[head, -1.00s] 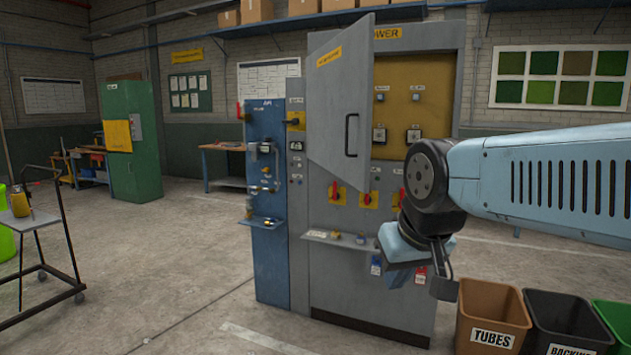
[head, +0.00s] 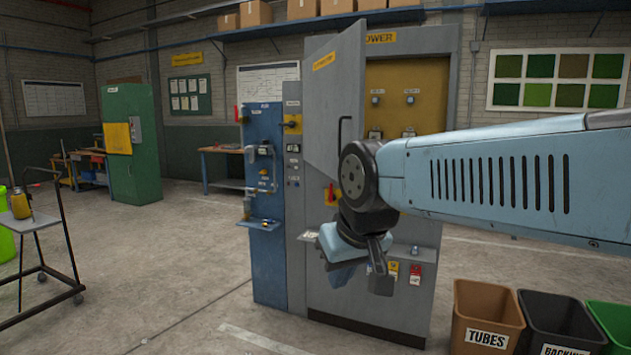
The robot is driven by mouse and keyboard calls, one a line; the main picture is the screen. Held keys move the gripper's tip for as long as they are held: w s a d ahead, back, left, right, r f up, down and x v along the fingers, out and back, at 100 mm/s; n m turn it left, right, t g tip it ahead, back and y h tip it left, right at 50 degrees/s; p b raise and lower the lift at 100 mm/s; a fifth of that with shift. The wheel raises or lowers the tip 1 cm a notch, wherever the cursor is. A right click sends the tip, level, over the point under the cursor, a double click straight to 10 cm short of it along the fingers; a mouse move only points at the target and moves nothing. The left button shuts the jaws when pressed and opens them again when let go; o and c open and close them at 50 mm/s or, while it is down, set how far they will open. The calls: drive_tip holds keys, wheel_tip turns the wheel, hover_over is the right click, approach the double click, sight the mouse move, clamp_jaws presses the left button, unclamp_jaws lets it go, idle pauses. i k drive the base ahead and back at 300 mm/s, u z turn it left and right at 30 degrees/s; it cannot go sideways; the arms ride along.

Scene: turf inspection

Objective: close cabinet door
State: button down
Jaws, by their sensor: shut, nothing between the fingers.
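The grey power cabinet (head: 446,100) stands in the middle of the head view. Its grey door (head: 320,115) is hinged on the left and stands open, showing the yellow panel inside (head: 385,90). A dark vertical handle (head: 341,138) is on the door's right side. My gripper (head: 380,275) is shut and empty, pointing down in front of the cabinet's lower front, below the door. My arm's dark joint covers the door's lower right corner. I cannot tell whether the arm touches the door.
A blue panel (head: 265,190) with a small shelf stands against the cabinet's left side. Bins stand at the lower right, the brown one (head: 486,315) nearest the cabinet. A cart (head: 45,225) is at the far left. The floor between the cart and cabinet is clear.

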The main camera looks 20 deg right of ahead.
sight(334, 76)
drive_tip(key=u, duration=0.05)
drive_tip(key=i, duration=1.35)
drive_tip(key=z, duration=0.45)
